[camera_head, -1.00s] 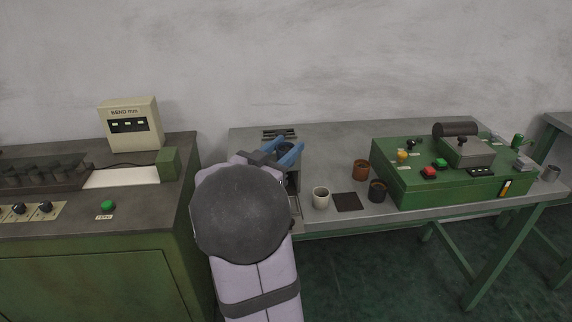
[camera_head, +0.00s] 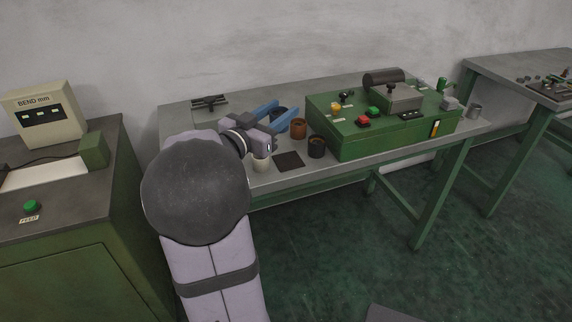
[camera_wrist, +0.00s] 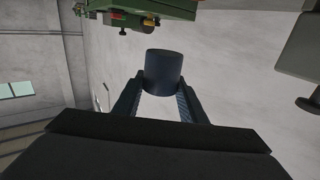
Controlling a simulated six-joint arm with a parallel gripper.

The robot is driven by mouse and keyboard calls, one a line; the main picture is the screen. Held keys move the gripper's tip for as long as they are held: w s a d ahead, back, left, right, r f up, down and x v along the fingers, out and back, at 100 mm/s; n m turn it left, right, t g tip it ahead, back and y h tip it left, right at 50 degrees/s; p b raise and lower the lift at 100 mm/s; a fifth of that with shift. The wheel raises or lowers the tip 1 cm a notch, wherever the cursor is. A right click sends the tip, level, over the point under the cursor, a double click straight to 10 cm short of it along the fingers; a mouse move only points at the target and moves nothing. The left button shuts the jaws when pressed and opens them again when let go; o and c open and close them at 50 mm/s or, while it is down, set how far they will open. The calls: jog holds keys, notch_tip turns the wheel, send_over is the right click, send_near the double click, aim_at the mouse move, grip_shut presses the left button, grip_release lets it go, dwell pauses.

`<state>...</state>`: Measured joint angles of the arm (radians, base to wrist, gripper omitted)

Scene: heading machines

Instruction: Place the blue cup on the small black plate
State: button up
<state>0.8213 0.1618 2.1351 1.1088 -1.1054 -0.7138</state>
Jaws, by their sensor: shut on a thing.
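My gripper (camera_head: 277,116) is shut on the blue cup (camera_head: 280,112), which shows dark between the blue fingers, behind and slightly left of the small black plate (camera_head: 289,160). In the wrist view the cup (camera_wrist: 163,70) sits between the fingertips (camera_wrist: 162,88) of my gripper. The plate is a flat dark square on the grey bench, with nothing on it. I cannot tell exactly how high the cup is above the bench.
A white cup (camera_head: 261,165) stands just left of the plate, partly near my arm. A brown cup (camera_head: 298,129) stands behind the plate and a dark cup (camera_head: 317,148) to its right. A green control machine (camera_head: 345,140) occupies the bench further right.

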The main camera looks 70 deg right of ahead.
jog(key=s+d+f+m+g+y+b, duration=0.1)
jog(key=s+d+g+b, duration=0.1)
jog(key=s, duration=0.5)
jog(key=s+d+f+m+g+b, duration=0.1)
jog(key=s+d+m+g+b, duration=0.15)
jog(key=s, duration=0.45)
jog(key=n+t+y+b, duration=0.1)
jog(key=n+t+b, duration=0.2)
jog(key=n+t, duration=1.1)
send_over(288, 160)
jog(key=shift+f+m+t, duration=0.4)
jog(key=shift+f+m, duration=0.05)
jog(key=shift+f, duration=1.75)
jog(key=shift+f+m+t, duration=0.45)
jog(key=shift+f, duration=1.7)
jog(key=shift+f+m+t, duration=0.4)
jog(key=shift+f+m, duration=0.05)
jog(key=shift+f, duration=1.75)
jog(key=shift+f, duration=0.1)
